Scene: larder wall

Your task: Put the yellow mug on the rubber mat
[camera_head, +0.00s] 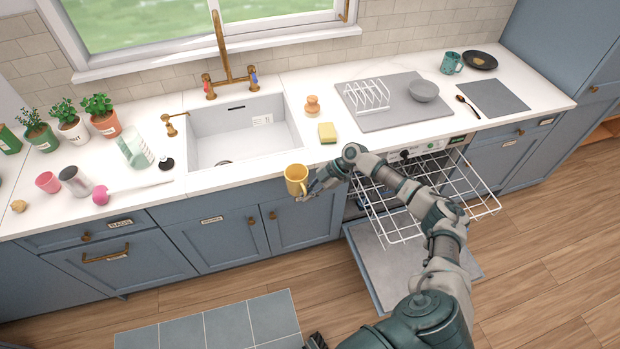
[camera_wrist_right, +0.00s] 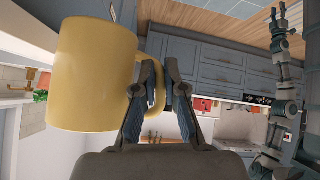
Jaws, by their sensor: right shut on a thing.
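The yellow mug (camera_head: 295,177) is held in the air in front of the counter edge, left of the open dishwasher. My right gripper (camera_head: 308,188) is shut on its handle, and the mug looks about upright. In the right wrist view, the mug (camera_wrist_right: 88,75) fills the left side and the fingers (camera_wrist_right: 165,85) close on the handle. A large grey mat (camera_head: 400,118) lies on the counter under a white rack and a grey bowl. A smaller dark grey mat (camera_head: 492,98) lies at the right; I cannot tell which is rubber. A dark tip at the bottom edge may be my left gripper.
The open dishwasher (camera_head: 375,250) has its wire basket (camera_head: 455,190) pulled out below the mats. A sponge (camera_head: 327,133) and sink (camera_head: 240,130) are near the mug.

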